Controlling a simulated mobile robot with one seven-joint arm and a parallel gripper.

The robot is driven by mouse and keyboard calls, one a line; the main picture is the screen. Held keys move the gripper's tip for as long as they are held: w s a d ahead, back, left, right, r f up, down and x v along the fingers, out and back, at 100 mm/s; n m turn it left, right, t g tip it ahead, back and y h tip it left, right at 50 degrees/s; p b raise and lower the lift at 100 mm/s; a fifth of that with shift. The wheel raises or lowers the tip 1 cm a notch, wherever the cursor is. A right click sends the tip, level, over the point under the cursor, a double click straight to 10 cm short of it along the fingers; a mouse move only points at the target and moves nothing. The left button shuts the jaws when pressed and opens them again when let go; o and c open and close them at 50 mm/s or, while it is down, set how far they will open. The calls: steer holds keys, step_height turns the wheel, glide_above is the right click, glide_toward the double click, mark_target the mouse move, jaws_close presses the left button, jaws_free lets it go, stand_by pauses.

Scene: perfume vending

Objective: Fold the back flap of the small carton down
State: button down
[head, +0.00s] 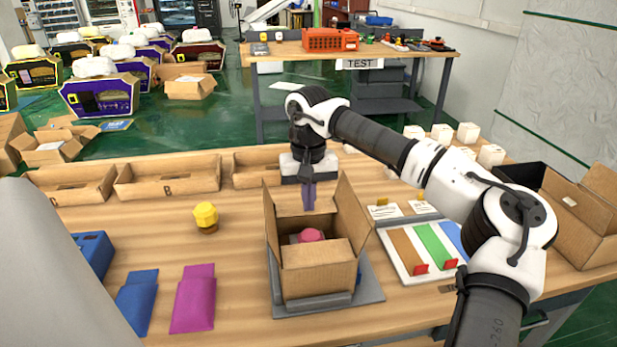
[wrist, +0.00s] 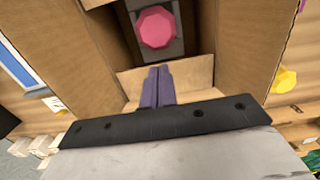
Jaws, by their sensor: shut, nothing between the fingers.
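The small carton (head: 318,282) stands open on a grey plate (head: 370,290) on the table. A pink faceted item (head: 311,236) sits inside; it also shows in the wrist view (wrist: 156,28). The carton's left flap (head: 270,213) and right flap (head: 353,208) stand up. My gripper (head: 309,207) is shut and empty, pointing down at the carton's back side. In the wrist view its purple fingers (wrist: 157,84) overlap the back flap (wrist: 198,84), a pale panel along the opening's edge. I cannot tell whether they touch it or its exact tilt.
A tray with coloured strips (head: 432,242) is on the right. Wooden bins (head: 167,178) line the back edge. My arm reaches over the table's right side.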

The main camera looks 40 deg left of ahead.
steer(key=shift+f, duration=0.5)
steer(key=shift+d+f+b, duration=0.1)
steer(key=shift+f+b, duration=0.45)
steer(key=shift+b, duration=0.1)
steer(key=shift+s+y, duration=0.15)
steer(key=shift+y, duration=0.25)
steer(key=shift+d+f, duration=0.1)
